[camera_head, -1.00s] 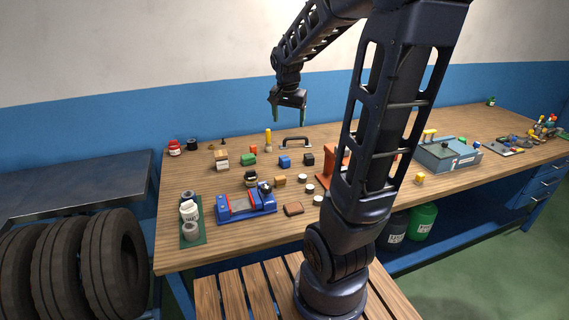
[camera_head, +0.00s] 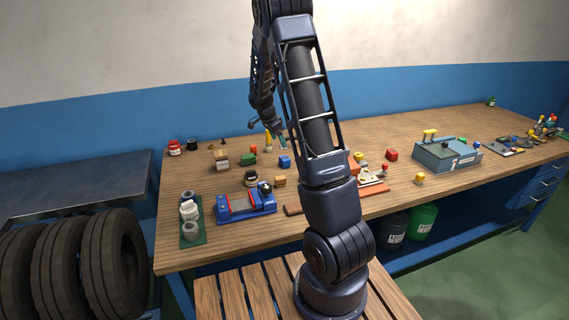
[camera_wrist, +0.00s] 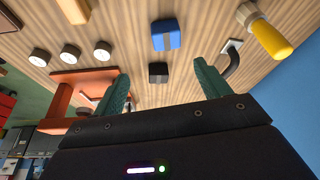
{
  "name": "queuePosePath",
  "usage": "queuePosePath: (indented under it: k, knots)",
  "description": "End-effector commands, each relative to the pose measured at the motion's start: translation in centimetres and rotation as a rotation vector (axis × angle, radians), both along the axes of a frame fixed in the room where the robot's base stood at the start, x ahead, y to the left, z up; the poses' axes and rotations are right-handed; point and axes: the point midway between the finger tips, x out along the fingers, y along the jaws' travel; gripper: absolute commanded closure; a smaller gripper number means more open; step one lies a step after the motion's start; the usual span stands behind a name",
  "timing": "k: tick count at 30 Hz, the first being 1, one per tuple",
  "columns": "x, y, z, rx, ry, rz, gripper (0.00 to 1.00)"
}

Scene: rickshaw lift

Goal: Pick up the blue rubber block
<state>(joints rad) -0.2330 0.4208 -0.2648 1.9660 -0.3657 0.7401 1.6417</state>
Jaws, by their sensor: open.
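The blue rubber block (camera_head: 285,161) sits on the wooden workbench (camera_head: 230,180), just left of my arm in the head view. In the wrist view the blue block (camera_wrist: 166,35) shows near the top middle, beyond the fingertips. My gripper (camera_wrist: 160,80) is open, its two green fingers apart with nothing between them. In the head view the gripper (camera_head: 275,141) is above the back of the bench, partly hidden behind my arm. A black block (camera_wrist: 158,72) lies between the blue block and my gripper in the wrist view.
Near the blue block are a green block (camera_head: 249,160), a wooden block (camera_head: 279,181) and a yellow-handled tool (camera_wrist: 270,35). A black handle (camera_wrist: 232,62) lies beside that tool. Several round pieces and an orange-red frame (camera_wrist: 85,80) lie at left in the wrist view.

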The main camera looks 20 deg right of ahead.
Motion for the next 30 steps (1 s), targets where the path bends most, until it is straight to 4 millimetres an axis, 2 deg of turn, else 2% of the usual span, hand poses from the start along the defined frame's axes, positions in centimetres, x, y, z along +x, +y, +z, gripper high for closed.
queuePosePath:
  k: [3,8,14,22,30]
  knots:
    - [1.3,-0.2,-2.0,-0.023,-0.006,-0.045,0.25]
    - [2.0,-0.3,-3.2,-0.034,-0.014,-0.075,0.25]
    - [2.1,-0.9,-4.5,-0.036,-0.014,-0.079,0.25]
    - [2.2,-2.3,-7.9,-0.035,-0.013,-0.077,0.25]
    - [2.2,-3.0,-9.5,-0.036,-0.015,-0.078,0.25]
